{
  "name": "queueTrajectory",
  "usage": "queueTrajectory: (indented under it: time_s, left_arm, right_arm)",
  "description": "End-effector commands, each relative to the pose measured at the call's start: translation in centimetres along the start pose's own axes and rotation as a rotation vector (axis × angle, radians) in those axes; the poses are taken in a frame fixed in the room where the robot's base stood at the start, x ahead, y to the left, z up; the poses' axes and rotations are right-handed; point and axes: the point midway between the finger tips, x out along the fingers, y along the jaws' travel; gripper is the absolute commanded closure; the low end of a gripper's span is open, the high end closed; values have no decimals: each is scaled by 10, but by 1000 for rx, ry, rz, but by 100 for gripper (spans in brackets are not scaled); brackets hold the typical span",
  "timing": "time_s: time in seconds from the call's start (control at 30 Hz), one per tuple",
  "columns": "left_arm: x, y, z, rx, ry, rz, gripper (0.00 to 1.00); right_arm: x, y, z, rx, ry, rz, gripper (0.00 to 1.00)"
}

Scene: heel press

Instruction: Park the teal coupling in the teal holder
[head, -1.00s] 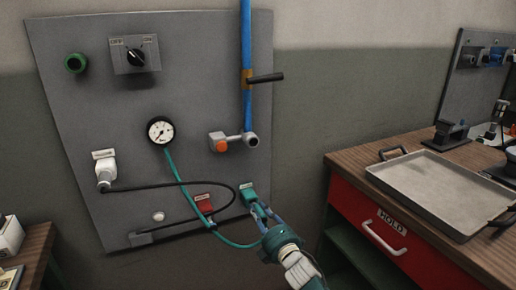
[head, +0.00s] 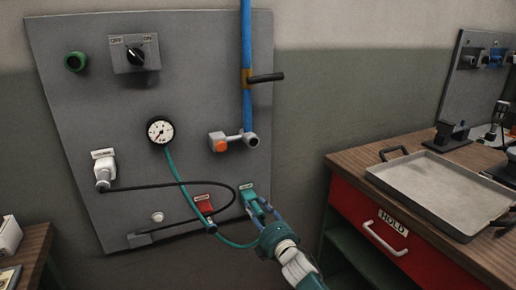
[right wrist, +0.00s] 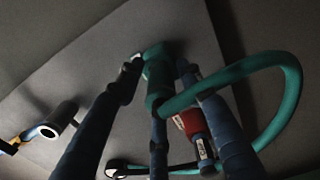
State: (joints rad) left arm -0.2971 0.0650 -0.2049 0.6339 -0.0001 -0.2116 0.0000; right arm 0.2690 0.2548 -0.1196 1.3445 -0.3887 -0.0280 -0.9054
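The teal holder (head: 248,195) is fixed low on the right side of the grey panel. In the right wrist view the teal coupling (right wrist: 158,92) lies lined up with the holder (right wrist: 158,54) and seems to touch it; how deep it sits is hard to tell. A teal hose (right wrist: 288,88) loops from the coupling. My right gripper (head: 258,205) is in front of the holder. In the right wrist view its fingers (right wrist: 159,68) stand apart on either side of the teal parts, with gaps showing. My left gripper is not in view.
A red holder (head: 204,203) sits just left of the teal one, with a black cable (head: 180,184) crossing nearby. A gauge (head: 160,130) and blue pipe (head: 247,60) are above. A bench with a metal tray (head: 440,190) stands at right.

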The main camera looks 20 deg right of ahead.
Motion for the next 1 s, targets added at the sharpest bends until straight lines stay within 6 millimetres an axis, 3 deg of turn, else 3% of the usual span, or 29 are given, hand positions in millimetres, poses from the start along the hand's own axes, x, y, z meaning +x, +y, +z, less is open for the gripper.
queueTrajectory:
  time_s: [0.2,0.37,0.8,1.0]
  left_arm:
    - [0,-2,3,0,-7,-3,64]
    - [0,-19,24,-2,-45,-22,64]
    - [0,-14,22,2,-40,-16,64]
    - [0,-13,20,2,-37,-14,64]
  right_arm:
    - [0,-1,0,0,0,-1,55]
    - [-4,-2,0,-1,-1,-3,55]
    - [-66,-2,0,0,0,-2,55]
    - [-80,-1,1,0,0,0,55]
